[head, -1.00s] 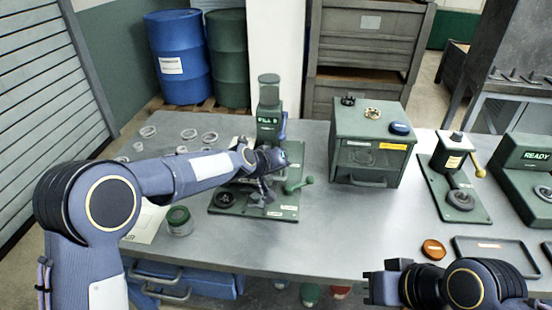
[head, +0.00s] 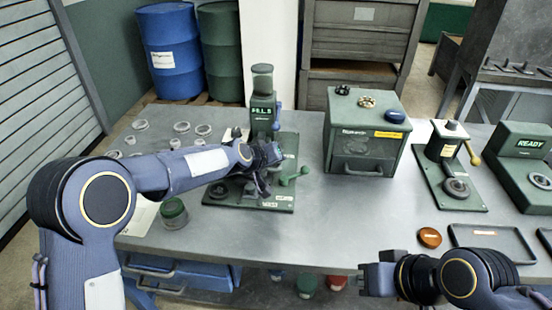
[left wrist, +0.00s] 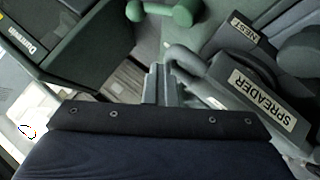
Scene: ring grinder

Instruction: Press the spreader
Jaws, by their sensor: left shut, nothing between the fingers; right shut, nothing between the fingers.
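The spreader (left wrist: 262,98), a dark part with a white SPREADER label, lies just right of my left gripper (left wrist: 160,82) in the left wrist view. The gripper's fingers are together and empty; I cannot tell whether they touch the spreader. A dark part labelled NEST (left wrist: 245,28) is beyond it. In the head view my left gripper (head: 258,182) is over the green machine's base plate (head: 278,202), in front of its column (head: 262,98), hiding the parts beneath. My right gripper (head: 368,278) is shut and empty at the table's front edge.
A green handle (head: 295,176) stands right of my left gripper. A green cabinet (head: 345,152), a second lever fixture (head: 452,165) and a READY box (head: 525,160) stand further right. A green-lidded jar (head: 174,215) is at left. The table's middle front is clear.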

